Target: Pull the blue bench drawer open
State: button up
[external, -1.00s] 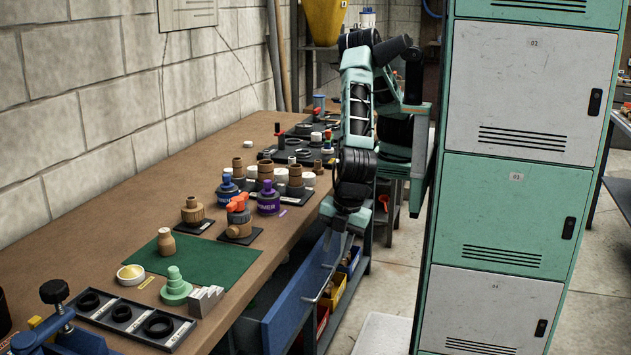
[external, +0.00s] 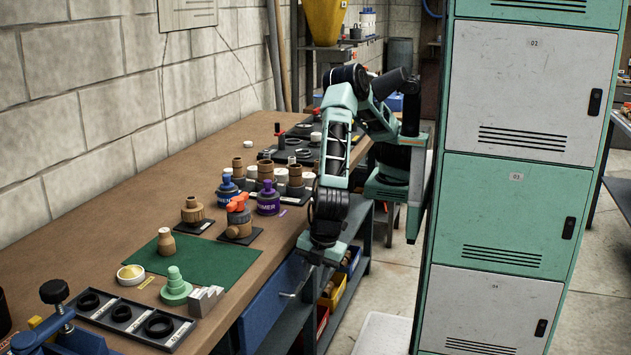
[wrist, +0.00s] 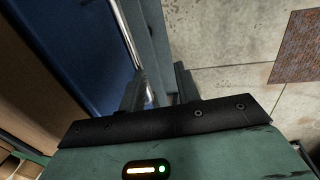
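The blue bench drawer (external: 270,302) is under the front edge of the workbench. Its front lies close to the bench edge, and no drawer interior shows; I cannot tell if it is fully shut. Its blue face (wrist: 65,45) fills the left of the wrist view, with the silver handle bar (wrist: 126,36) along it. My gripper (external: 295,280) points down at the drawer front, by the handle. In the wrist view my gripper (wrist: 160,88) has its fingers apart. The handle bar runs down to the left finger, which hides its end; I see no grip on it.
The workbench (external: 130,205) carries a green mat (external: 210,262), bottles and fittings near its edge. Yellow (external: 333,291) and red bins sit below, past the drawer. A green and white locker (external: 515,190) stands on the right.

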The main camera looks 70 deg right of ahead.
jog(key=s+r+p, duration=0.3)
jog(key=r+p, duration=0.8)
jog(key=r, duration=0.6)
jog(key=w+d+r+m+g+p, duration=0.1)
jog(key=w+d+r+m+p, duration=0.1)
jog(key=w+d+r+p, duration=0.2)
jog(key=shift+w+d+r+m+p, duration=0.3)
jog(key=shift+w+d+r, duration=1.35)
jog(key=shift+d+r, duration=1.35)
jog(key=shift+d+f, duration=0.4)
